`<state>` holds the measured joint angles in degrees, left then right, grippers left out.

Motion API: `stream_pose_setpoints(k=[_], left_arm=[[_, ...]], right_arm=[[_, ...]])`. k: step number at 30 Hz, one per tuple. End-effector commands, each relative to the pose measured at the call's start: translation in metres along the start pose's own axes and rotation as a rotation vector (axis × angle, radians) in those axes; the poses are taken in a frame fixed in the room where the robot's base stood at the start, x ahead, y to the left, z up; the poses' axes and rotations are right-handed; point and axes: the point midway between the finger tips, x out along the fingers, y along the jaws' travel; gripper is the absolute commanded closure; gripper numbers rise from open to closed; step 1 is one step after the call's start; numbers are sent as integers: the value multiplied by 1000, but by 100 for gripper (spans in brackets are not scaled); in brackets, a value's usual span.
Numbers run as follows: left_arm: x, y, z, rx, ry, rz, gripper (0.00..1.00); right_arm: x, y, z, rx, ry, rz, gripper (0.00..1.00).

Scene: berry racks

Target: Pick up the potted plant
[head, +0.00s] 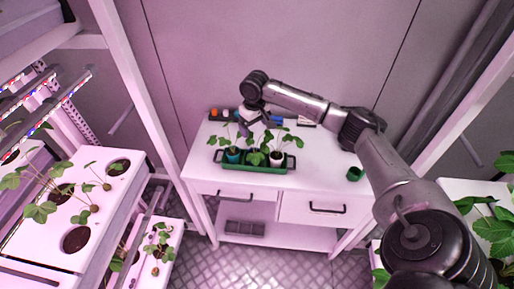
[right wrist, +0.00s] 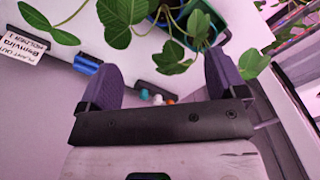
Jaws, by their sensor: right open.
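Several small potted plants stand in a green tray (head: 251,168) on the white table. One has a blue pot (head: 233,155) at the left, and one has a white pot (head: 276,159) at the right. A leafy plant (head: 256,157) stands between them, its pot mostly hidden. My right gripper (head: 254,125) is above and behind the tray, close to the leaves. In the right wrist view, its two fingers are apart (right wrist: 171,66), with green leaves (right wrist: 172,53) overlapping the gap and no pot between them. My left gripper is not in view.
An empty-looking green pot (head: 355,174) sits at the table's right. Small coloured items stand in a dark holder (head: 222,115) at the back left. White plant racks flank the table, with a planting box (head: 70,215) at the left and leafy plants (head: 495,225) at the right.

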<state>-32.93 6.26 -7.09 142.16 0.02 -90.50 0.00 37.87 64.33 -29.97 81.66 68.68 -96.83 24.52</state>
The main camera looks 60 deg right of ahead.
Motion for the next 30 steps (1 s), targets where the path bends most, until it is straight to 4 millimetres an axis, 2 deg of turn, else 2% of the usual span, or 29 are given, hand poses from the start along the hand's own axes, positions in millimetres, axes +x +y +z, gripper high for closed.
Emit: stream_pose_setpoints(k=[5,18,26,30], left_arm=[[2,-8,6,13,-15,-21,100],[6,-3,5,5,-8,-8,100],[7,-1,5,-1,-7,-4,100],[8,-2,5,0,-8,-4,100]], right_arm=[[8,0,2,73,-8,4,10],[76,0,2,80,-6,5,10],[89,0,2,79,-4,6,10],[103,-1,5,79,-6,6,10]])
